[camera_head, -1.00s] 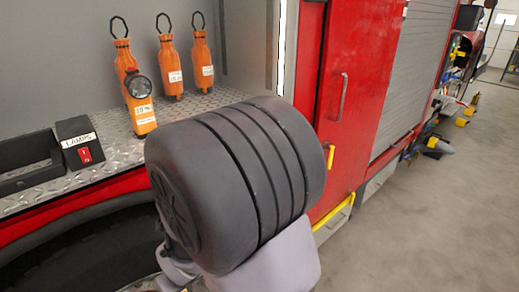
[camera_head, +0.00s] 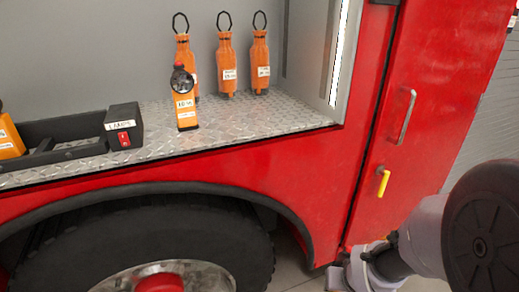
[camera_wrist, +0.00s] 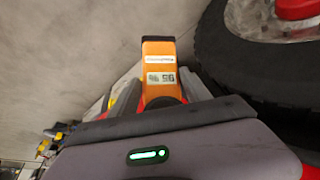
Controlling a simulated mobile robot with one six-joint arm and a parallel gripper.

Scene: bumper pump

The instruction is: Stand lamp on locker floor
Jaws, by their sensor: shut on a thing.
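An orange lamp (camera_wrist: 159,62) with white labels is between my gripper's fingers (camera_wrist: 161,84) in the wrist view. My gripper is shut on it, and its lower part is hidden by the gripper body. The lamp is off the locker, with grey ground behind it and the truck's wheel to the right. My gripper and this lamp are not in the head view. The locker floor (camera_head: 290,122) is bare diamond plate at its front right. Another orange lamp (camera_head: 186,108) with a round dark head stands upright on it.
A black switch box (camera_head: 124,126) and a black tray (camera_head: 60,140) are at left, with an orange item (camera_head: 8,138) at the edge. The red door (camera_head: 430,90) is right of the opening.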

